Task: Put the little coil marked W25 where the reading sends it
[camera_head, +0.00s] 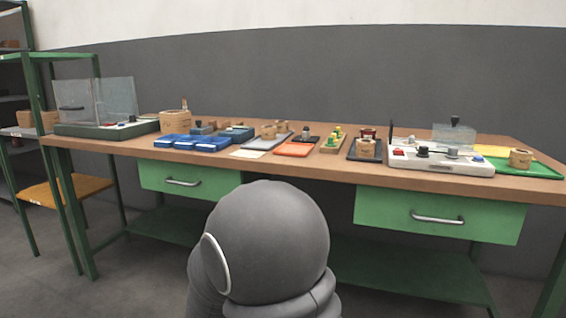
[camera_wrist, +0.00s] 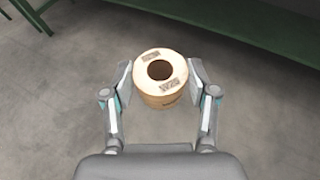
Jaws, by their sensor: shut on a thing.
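In the wrist view my gripper (camera_wrist: 160,80) is shut on a tan ring-shaped coil (camera_wrist: 146,92) with a dark round hole. Two small labels show on its top and some print on its side, too small to read, so I cannot tell if it is W25. The coil is held above the grey floor. In the head view my gripper and the held coil are hidden; my grey arm fills the bottom middle. On the bench stands a white instrument box (camera_head: 440,163) with knobs and a clear cover, at the right.
The wooden bench (camera_head: 340,172) holds blue trays (camera_head: 200,143), an orange tray (camera_head: 297,148), a dark tray (camera_head: 365,155) with a coil (camera_head: 366,149), and a green tray (camera_head: 530,169) with another coil (camera_head: 520,158). A green-based case (camera_head: 105,128) with clear panels stands at left. Green drawers hang below.

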